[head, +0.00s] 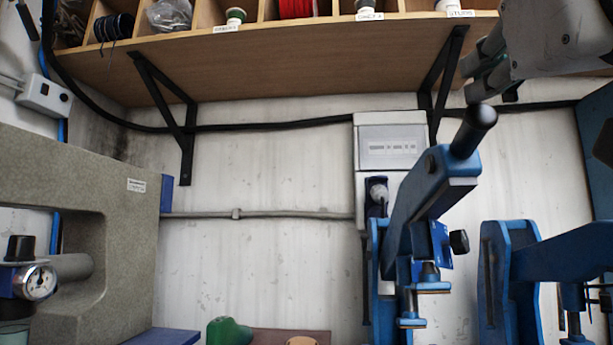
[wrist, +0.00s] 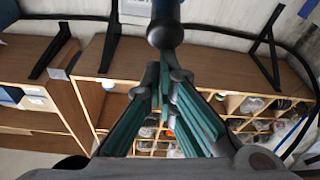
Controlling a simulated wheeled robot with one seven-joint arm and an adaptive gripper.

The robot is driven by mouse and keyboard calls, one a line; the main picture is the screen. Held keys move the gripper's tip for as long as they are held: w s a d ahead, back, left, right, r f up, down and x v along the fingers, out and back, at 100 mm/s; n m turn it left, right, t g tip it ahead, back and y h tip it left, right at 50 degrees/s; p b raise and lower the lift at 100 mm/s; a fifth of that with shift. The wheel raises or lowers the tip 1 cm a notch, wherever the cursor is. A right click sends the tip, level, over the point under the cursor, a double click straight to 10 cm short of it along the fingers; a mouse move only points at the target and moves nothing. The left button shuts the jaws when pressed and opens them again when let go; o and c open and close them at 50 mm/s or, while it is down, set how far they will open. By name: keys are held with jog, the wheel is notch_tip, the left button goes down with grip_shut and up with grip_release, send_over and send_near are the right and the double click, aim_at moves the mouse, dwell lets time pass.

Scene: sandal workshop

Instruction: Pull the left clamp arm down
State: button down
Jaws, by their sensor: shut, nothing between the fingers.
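The left clamp (head: 412,225) is a blue press on the right half of the head view. Its blue arm (head: 425,190) is raised and slants up to the right. It ends in a black handle with a rounded knob (head: 482,116). The knob also shows in the wrist view (wrist: 165,33), just beyond the fingertips. My gripper (head: 470,78) is at the upper right, just above the knob. In the wrist view its teal fingers (wrist: 165,72) come together, shut and empty. I cannot tell whether they touch the knob.
A second blue clamp (head: 545,260) stands to the right with its arm roughly level. A wooden shelf (head: 260,65) on black brackets hangs above. A grey box (head: 391,142) is on the wall behind. A grey machine with a gauge (head: 95,190) stands left.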

jog(key=s+f+b, duration=0.3)
jog(key=f+b, duration=0.3)
jog(key=f, duration=0.9)
jog(key=shift+s+a+f, duration=0.15)
jog(key=shift+a+f, duration=0.1)
jog(key=shift+a, duration=0.05)
